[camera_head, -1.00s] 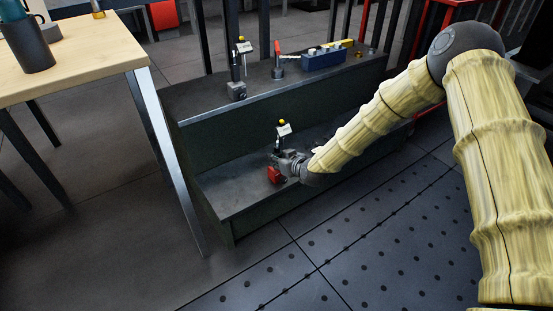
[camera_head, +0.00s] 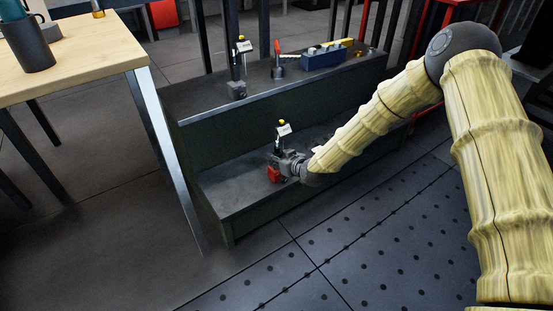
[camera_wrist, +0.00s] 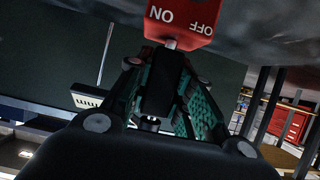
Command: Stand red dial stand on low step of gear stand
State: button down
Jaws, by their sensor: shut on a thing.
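The gear stand is a dark two-level unit with a low step (camera_head: 228,193). The red base is at this step and looks upright. I cannot tell if it touches the surface.
The upper step (camera_head: 205,108) holds another dial stand (camera_head: 237,88), a red-handled tool (camera_head: 278,68) and a blue box (camera_head: 323,59). A wooden table (camera_head: 85,55) stands at the left. The low step is bare left of the red base.

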jog(key=c, duration=1.3)
grip_release()
jog(key=shift+o, duration=0.7)
jog(key=shift+f, duration=0.2)
jog(key=v, duration=1.2)
jog(key=s+d+f+m+g+h+p, duration=0.1)
jog(key=s+d+f+m+g+h, duration=0.2)
jog(key=s+f, duration=0.7)
jog(key=s+d+f+m+g+h+p, duration=0.15)
jog(key=s+d+f, duration=0.45)
jog(key=s, duration=0.7)
jog(key=s+d+f+m+g+h+p, duration=0.1)
jog(key=s+d+g, duration=0.3)
jog(key=s, duration=0.8)
jog(key=s+d+f+m+g+h+p, duration=0.1)
jog(key=s+d+m+g+h+p, duration=0.1)
jog(key=s+d, duration=0.65)
jog(key=s+a+r+p, duration=0.1)
jog(key=r+p, duration=1.7)
jog(key=s+a+r+p, duration=0.1)
jog(key=s+r+p, duration=0.1)
jog(key=r+p, duration=1.7)
jog(key=shift+s+a+r+p, duration=0.2)
jog(key=shift+r+p, duration=0.1)
